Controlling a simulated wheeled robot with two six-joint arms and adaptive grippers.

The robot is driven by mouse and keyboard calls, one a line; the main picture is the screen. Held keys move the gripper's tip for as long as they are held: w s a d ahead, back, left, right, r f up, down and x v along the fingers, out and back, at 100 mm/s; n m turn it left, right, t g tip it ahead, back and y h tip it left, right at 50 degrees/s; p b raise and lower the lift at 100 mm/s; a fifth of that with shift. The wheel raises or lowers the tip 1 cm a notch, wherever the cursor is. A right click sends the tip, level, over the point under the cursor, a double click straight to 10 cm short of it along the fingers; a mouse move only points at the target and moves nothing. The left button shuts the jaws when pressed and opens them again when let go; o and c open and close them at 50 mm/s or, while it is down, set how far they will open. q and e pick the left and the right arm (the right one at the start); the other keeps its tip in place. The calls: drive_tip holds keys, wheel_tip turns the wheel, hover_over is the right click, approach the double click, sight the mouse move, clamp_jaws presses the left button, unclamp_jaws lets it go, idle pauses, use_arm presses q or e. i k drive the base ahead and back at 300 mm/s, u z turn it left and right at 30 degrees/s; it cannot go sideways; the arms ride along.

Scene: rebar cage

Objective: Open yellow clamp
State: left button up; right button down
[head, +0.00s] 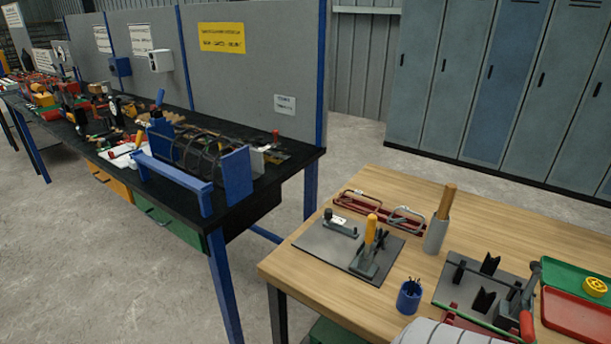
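The yellow clamp is a toggle clamp with a yellow handle (370,230) standing upright on a dark grey metal body (366,262). It sits on a grey plate (315,240) on the wooden table, at the lower middle of the head view. Its jaw is too small to make out, so I cannot tell if it grips anything. A small grey block-like part (341,229) with a dark knob lies on the same plate, left of the clamp.
A grey cup with a wooden handle (436,236) stands right of the clamp, and a blue cup (409,297) stands in front. A second fixture with a red-handled clamp (526,325) and red tray (575,318) are at right. Red-framed parts (380,210) lie behind.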

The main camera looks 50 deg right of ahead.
sight(373, 235)
drive_tip(key=i, duration=0.95)
drive_tip(key=z, duration=2.6)
